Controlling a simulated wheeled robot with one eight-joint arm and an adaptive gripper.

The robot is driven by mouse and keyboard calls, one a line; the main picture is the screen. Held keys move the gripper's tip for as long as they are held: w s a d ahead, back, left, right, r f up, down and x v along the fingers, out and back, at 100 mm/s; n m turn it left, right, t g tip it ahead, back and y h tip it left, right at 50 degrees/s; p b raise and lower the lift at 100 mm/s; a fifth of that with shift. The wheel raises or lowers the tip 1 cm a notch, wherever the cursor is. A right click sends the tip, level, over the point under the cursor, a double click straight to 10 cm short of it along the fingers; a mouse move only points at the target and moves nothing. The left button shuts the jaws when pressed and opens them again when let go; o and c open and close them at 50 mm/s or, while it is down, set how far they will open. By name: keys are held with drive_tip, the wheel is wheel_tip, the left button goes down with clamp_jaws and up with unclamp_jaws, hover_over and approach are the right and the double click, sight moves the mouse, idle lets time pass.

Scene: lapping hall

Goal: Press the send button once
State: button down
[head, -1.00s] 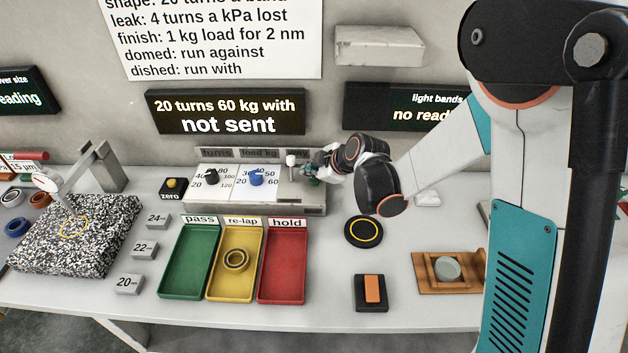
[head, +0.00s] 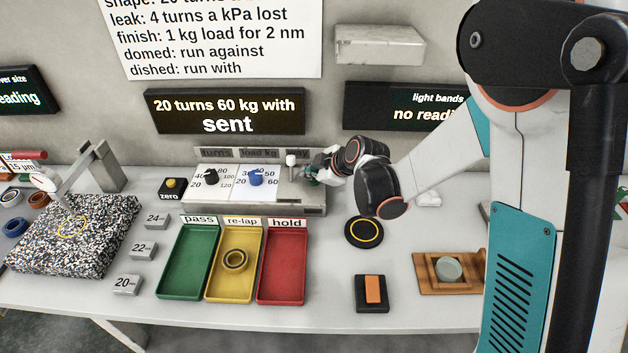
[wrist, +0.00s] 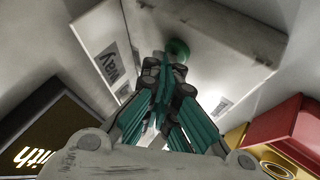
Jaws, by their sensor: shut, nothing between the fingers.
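The send button looks to be the round green button (wrist: 178,49) on the console in the wrist view; its label cannot be read. In the head view it is mostly hidden by my gripper (head: 311,173) at the console's right end. My gripper, also in the wrist view (wrist: 165,72), is shut and empty, its fingertips at the green button, touching it or very close. The display (head: 226,112) on the wall reads "20 turns 60 kg with sent". The console (head: 262,206) carries a black knob (head: 211,177), a blue knob (head: 256,178) and a white-topped lever (head: 291,161).
Green (head: 187,263), yellow (head: 218,287) and red (head: 283,267) trays stand before the console; the yellow one holds a ring. A black disc (head: 364,232), an orange-topped block (head: 373,290) and a wooden holder (head: 424,275) lie to the right. A speckled plate (head: 100,250) is at left.

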sight(312, 183)
idle(0.5)
drive_tip(key=shift+r+p, duration=0.55)
drive_tip(key=shift+r, duration=0.3)
drive_tip(key=shift+r, duration=0.15)
wheel_tip(312, 183, up, 5)
drive_tip(key=p, duration=0.3)
idle(0.6)
